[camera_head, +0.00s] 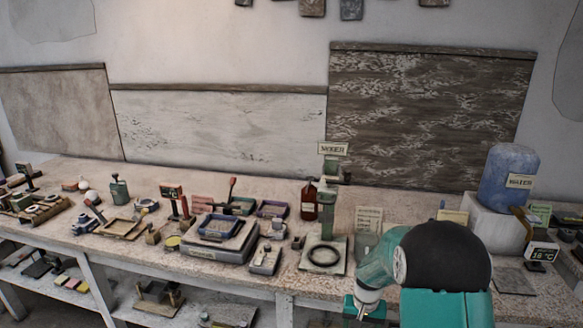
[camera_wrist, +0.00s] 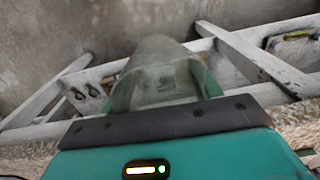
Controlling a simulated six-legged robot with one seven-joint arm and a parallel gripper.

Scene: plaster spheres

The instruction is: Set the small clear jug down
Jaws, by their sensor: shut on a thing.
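The small clear jug (camera_wrist: 160,52) shows in the wrist view as a see-through, greyish body straight ahead of my gripper. My gripper (camera_wrist: 162,84) is shut on it, with a green finger on each side. The jug's far end and base are hard to make out through the clear wall. In the head view my gripper (camera_head: 366,306) is low, at the front edge of the bench (camera_head: 262,287), partly cut off by the bottom of the picture. I cannot make out the jug clearly there.
A mixer (camera_head: 328,205) with a square base plate and dark ring stands left of my arm. A blue water container (camera_head: 508,178) stands on a white block at right. Scales (camera_head: 217,240) and small tools crowd the bench's left. A pale rail (camera_wrist: 262,62) crosses the wrist view.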

